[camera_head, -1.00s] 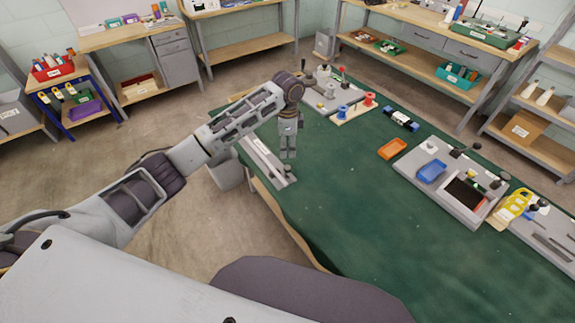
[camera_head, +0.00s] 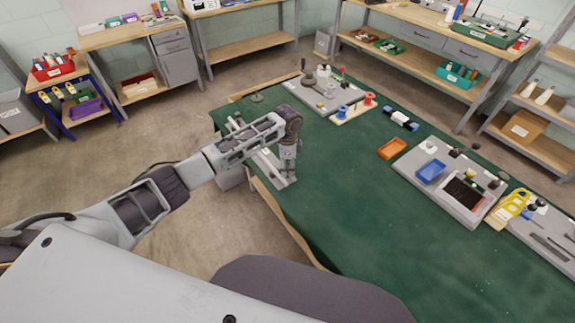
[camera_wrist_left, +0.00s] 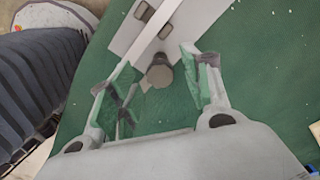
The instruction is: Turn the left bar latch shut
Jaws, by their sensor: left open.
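A long pale grey bar fixture (camera_head: 268,158) lies along the left edge of the green table. My left gripper (camera_head: 288,174) points down over its near end. In the left wrist view, my open left gripper (camera_wrist_left: 152,78) has its fingers apart on either side of a dark grey round knob (camera_wrist_left: 160,76), which looks like the latch. The knob is at the end of the grey plate (camera_wrist_left: 195,18). A thin white bar (camera_wrist_left: 152,28) runs along the plate past small brown blocks. Whether a finger touches the knob cannot be told. My right gripper is out of view.
A grey board with levers (camera_head: 318,95) stands beyond the fixture. The green table (camera_head: 350,220) is clear in the middle and front.

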